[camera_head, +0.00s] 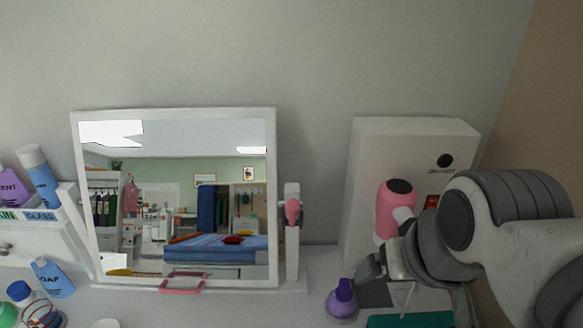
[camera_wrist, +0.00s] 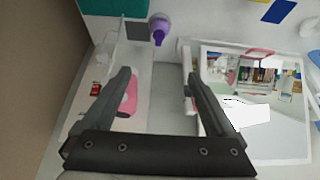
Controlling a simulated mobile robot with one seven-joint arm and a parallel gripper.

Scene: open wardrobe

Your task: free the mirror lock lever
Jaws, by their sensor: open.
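The mirror (camera_head: 272,180) stands upright in a white frame on the shelf; it also shows tilted at the right of the wrist view (camera_wrist: 285,147). A white post stands at its right side, with the pink lock lever (camera_head: 292,212) on it. A pink handle (camera_head: 183,284) sits at the mirror's bottom edge. My gripper (camera_head: 368,267) is to the right of the post and lower than the lever, apart from it. In the wrist view my gripper (camera_wrist: 158,78) is open and empty; the lever cannot be made out there, perhaps behind the right finger.
A purple bottle (camera_head: 342,299) stands just below my gripper. A white box (camera_head: 405,140) with a pink dryer-like item (camera_head: 393,210) is behind my arm. A teal item (camera_head: 410,320) lies in front. Several bottles, including a blue soap bottle (camera_head: 53,279), stand at the left.

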